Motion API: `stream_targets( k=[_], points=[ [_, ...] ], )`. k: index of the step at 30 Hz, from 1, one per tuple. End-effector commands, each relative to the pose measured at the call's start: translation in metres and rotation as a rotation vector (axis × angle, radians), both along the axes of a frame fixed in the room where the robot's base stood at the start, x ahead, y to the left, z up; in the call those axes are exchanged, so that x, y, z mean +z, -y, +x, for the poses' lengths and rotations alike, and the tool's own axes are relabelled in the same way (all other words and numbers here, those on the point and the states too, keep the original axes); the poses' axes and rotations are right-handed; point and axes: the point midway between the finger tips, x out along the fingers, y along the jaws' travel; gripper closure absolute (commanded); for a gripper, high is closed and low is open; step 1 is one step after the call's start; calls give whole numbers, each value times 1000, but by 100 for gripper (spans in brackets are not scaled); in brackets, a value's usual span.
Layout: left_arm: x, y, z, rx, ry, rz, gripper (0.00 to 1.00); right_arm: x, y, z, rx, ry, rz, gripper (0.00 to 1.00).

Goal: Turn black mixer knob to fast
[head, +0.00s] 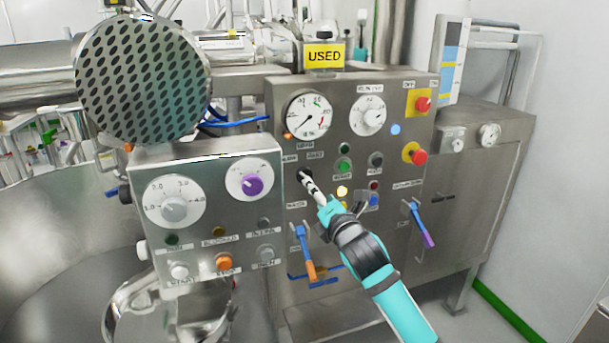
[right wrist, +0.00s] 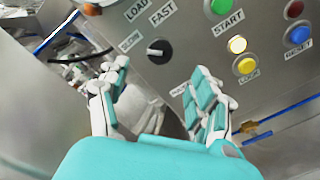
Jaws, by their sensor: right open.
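The black mixer knob (head: 304,175) is on the steel control panel (head: 408,255) in the head view, partly covered by my right gripper. In the right wrist view the knob (right wrist: 158,50) is a round black dial with a white mark towards its left side. A label reading FAST is above it, and another, seemingly SLOW, is to its left. My right gripper (head: 312,186) is in front of the knob. In the right wrist view its fingers (right wrist: 160,82) are spread and empty, with the knob beyond the gap between them. My left gripper is not in view.
A smaller control box (head: 210,215) stands at the left. Red emergency buttons (head: 419,157) are at the right.

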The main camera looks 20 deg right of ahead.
Motion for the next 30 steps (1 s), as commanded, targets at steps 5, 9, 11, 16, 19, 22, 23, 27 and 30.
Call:
stream_targets(
  k=[5, 9, 11, 16, 19, 22, 23, 27, 30],
  points=[
    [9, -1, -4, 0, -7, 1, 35, 2, -2, 41, 0, -2, 4, 35],
    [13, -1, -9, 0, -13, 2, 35, 2, -3, 67, -1, -1, 3, 35],
    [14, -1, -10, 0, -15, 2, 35, 2, -3, 76, -1, -1, 3, 35],
    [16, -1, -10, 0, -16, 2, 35, 0, -3, 92, -1, -1, 2, 35],
    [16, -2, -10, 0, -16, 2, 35, 0, -4, 96, 1, 1, 2, 35],
    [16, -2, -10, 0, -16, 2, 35, 0, -4, 97, 0, 0, 2, 35],
    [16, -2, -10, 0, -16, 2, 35, 0, -4, 97, 0, 0, 2, 35],
    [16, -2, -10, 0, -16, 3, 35, 0, -4, 97, 0, 0, 1, 35],
    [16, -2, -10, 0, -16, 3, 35, -1, -4, 97, 0, 0, 1, 46]
  ],
)
